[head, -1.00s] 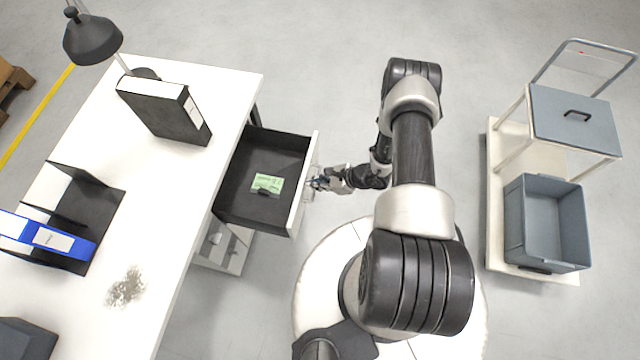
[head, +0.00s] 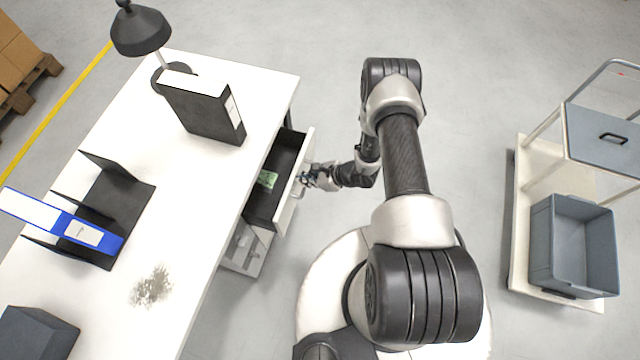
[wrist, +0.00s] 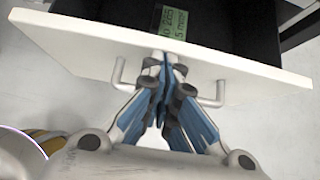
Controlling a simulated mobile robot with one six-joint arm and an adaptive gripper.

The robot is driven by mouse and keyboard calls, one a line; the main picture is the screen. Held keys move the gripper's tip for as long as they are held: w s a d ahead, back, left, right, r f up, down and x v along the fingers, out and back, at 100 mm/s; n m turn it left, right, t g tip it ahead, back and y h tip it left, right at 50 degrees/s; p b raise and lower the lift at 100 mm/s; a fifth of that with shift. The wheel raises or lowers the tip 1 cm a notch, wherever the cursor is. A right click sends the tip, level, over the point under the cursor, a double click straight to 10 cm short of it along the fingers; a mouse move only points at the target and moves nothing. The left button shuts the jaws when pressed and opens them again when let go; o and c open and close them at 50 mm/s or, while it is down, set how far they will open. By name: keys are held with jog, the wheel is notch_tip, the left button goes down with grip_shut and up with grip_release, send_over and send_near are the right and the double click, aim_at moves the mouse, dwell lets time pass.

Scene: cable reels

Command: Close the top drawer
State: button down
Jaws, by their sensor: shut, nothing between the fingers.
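The top drawer (head: 294,192) of the white desk is partly open, with a dark inside and a white front. In the wrist view its white front panel (wrist: 240,76) spans the picture, with a bar handle (wrist: 121,72) whose middle is hidden behind my fingers. A green labelled item (head: 267,179) lies inside the drawer and also shows in the wrist view (wrist: 172,22). My gripper (head: 308,176) is at the outer side of the drawer front, by the handle. In the wrist view my gripper (wrist: 163,75) is shut with its blue-backed fingers together; whether it touches the front is hard to tell.
The desk (head: 215,185) carries a black binder (head: 205,108), a lamp (head: 142,32), a black rack with a blue binder (head: 85,236) and a dark box (head: 35,333). A trolley (head: 530,200) with a grey bin (head: 572,245) stands at right.

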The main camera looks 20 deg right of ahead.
jog(key=w+a+b, duration=0.2)
jog(key=w+a, duration=0.3)
jog(key=a, duration=0.2)
jog(key=shift+w+a, duration=0.15)
jog(key=shift+w, duration=0.05)
